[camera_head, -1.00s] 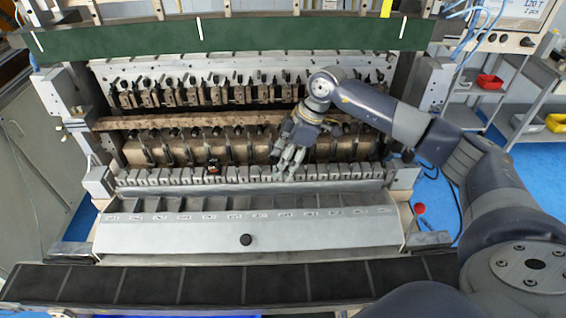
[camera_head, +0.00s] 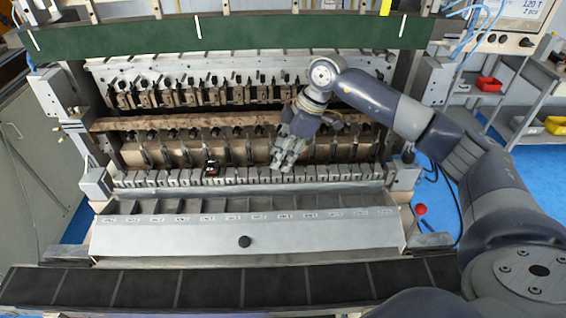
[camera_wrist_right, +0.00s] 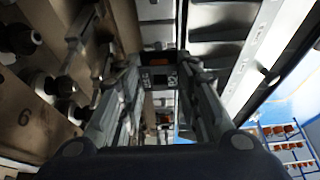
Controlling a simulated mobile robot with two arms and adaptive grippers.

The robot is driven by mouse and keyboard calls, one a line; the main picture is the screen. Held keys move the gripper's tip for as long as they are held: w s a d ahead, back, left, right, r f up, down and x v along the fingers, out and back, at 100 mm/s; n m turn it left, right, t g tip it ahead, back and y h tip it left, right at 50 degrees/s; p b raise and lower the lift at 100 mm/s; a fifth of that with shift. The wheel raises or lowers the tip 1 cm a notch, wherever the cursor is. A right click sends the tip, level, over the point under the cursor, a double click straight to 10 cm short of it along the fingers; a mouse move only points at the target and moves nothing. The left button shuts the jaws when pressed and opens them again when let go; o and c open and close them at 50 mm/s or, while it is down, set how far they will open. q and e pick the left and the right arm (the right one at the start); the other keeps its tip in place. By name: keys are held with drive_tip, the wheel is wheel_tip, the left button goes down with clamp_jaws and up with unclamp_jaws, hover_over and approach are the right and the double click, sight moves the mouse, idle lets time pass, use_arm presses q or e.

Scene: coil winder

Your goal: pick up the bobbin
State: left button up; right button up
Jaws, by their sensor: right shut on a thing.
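My right gripper (camera_head: 282,166) is above the row of grey blocks at the front of the winder, its fingers pointing down. The right wrist view shows its two fingers (camera_wrist_right: 160,82) closed in on a small dark piece with a copper-brown part, the bobbin (camera_wrist_right: 158,76), at the fingertips. The fingers hide most of the bobbin in the head view, and its outline is hard to make out there. My left gripper is not in view.
The winder's brown roller bar (camera_head: 190,150) and a row of clamps (camera_head: 190,95) lie behind the gripper. A sloped grey panel (camera_head: 180,232) and a dark segmented strip (camera_head: 210,286) are in front. A red-knobbed lever (camera_head: 420,209) stands at the right.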

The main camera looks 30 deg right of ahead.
drive_tip(key=s+a+b, duration=0.1)
drive_tip(key=s+a, duration=0.2)
drive_tip(key=s+a+r+b, duration=0.1)
drive_tip(key=s+a+b, duration=0.1)
drive_tip(key=s, duration=0.2)
drive_tip(key=s+a+r+b, duration=0.1)
drive_tip(key=s+a+b, duration=0.1)
drive_tip(key=s+a, duration=0.1)
drive_tip(key=shift+s+a, duration=0.25)
drive_tip(key=shift+a, duration=0.05)
drive_tip(key=shift+s+a+r+p, duration=0.2)
drive_tip(key=shift+s+a+p, duration=0.25)
drive_tip(key=shift+p, duration=1.3)
drive_tip(key=shift+s+a+r+p, duration=0.15)
drive_tip(key=shift+s+a+p, duration=0.25)
drive_tip(key=shift+p, duration=1.35)
drive_tip(key=shift+s+d, duration=0.1)
drive_tip(key=shift+d, duration=0.05)
